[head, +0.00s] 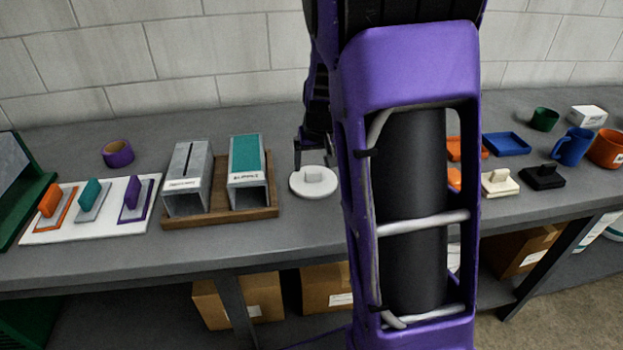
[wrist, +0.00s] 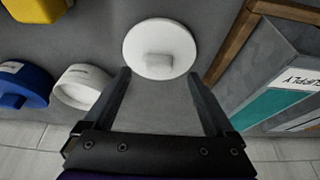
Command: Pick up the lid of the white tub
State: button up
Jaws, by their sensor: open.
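The white round lid (head: 308,188) lies flat on the grey bench with its small block-shaped knob up. It also shows in the wrist view (wrist: 137,50), just beyond my fingertips. My gripper (wrist: 158,74) is open and empty, its two fingers apart, with the lid's near edge in line with the gap. In the head view my gripper (head: 313,152) is partly hidden by my arm, behind the lid. A white tub (wrist: 82,90) without a lid stands left of my left finger in the wrist view. My arm seems to hide it in the head view.
A wooden tray (head: 240,215) with two metal ducts stands close left of the lid in the head view. In the wrist view, a blue tub (wrist: 22,82) and a yellow object (wrist: 38,11) are at left. A white board (head: 85,228) lies farther left.

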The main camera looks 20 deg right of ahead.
aim_at(314, 172)
jog(key=x, duration=0.5)
jog(key=shift+w+d+r+b, duration=0.1)
jog(key=shift+w+b, duration=0.2)
jog(key=shift+c, duration=0.3)
